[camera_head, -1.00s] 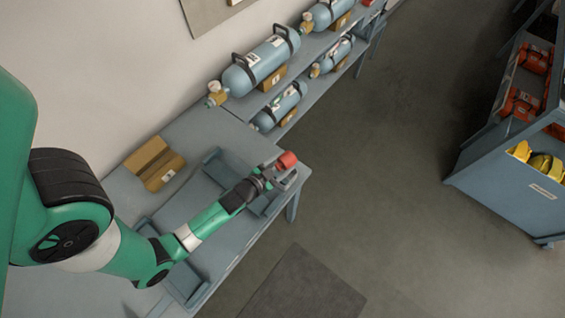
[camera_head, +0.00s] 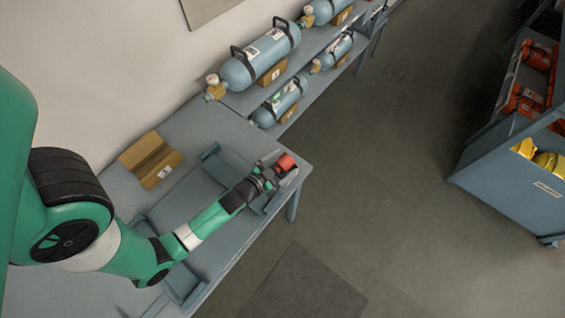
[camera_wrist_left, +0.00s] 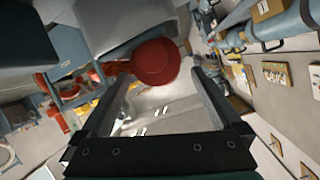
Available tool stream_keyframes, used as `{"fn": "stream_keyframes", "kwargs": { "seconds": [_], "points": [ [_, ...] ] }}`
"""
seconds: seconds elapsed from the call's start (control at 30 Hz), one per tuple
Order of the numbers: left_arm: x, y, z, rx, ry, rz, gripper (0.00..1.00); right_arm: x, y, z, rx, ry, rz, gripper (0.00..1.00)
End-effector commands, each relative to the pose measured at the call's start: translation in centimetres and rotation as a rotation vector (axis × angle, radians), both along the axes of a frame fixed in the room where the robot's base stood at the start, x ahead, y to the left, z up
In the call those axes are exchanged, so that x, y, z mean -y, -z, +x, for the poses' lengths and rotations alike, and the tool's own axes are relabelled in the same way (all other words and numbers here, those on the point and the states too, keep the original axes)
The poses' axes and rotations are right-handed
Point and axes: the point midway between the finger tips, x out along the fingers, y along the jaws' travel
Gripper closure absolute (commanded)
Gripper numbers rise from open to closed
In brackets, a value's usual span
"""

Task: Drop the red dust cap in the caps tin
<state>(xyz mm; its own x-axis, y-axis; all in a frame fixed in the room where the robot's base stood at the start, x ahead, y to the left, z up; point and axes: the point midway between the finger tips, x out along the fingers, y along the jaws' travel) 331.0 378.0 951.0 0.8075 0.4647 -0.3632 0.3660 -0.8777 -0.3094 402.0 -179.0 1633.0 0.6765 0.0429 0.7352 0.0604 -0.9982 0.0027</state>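My left gripper (camera_head: 277,169) reaches over the right end of the blue-grey bench. The red dust cap (camera_head: 286,163) is at its fingertips and moves with it. In the left wrist view the round red cap (camera_wrist_left: 155,63) sits between the two finger ends of the gripper (camera_wrist_left: 161,72). The right finger seems slightly apart from the cap's edge. A pale grey surface (camera_head: 289,180) shows under the gripper at the bench corner; I cannot tell whether it is the caps tin. My right gripper is not in view.
A brown cardboard cradle (camera_head: 150,160) stands on the bench (camera_head: 200,118) near the wall. Blue cylinders (camera_head: 260,58) lie on the rack behind. A blue cart (camera_head: 505,185) with red and yellow items stands at the right.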

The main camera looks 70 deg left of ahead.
Motion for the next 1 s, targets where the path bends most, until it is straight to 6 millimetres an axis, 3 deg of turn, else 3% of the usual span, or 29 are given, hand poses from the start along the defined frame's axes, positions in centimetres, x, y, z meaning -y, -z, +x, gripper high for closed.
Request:
{"fn": "stream_keyframes", "kwargs": {
  "seconds": [0.27, 0.53, 0.7, 1.0],
  "points": [
    [0.3, -0.2, -0.5, -0.001, 0.001, -0.001, 0.01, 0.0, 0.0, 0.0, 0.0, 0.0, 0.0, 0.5],
    [3.0, -2.1, -5.1, -0.002, 0.002, -0.001, 0.01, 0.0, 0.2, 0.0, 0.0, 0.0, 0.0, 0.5],
    [4.7, -3.1, -7.9, -0.002, 0.005, 0.001, 0.01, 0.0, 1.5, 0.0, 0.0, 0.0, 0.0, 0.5],
    [5.4, -4.3, -9.4, 0.001, -0.001, 0.0, 0.01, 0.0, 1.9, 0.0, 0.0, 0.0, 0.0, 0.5]
  ]
}}
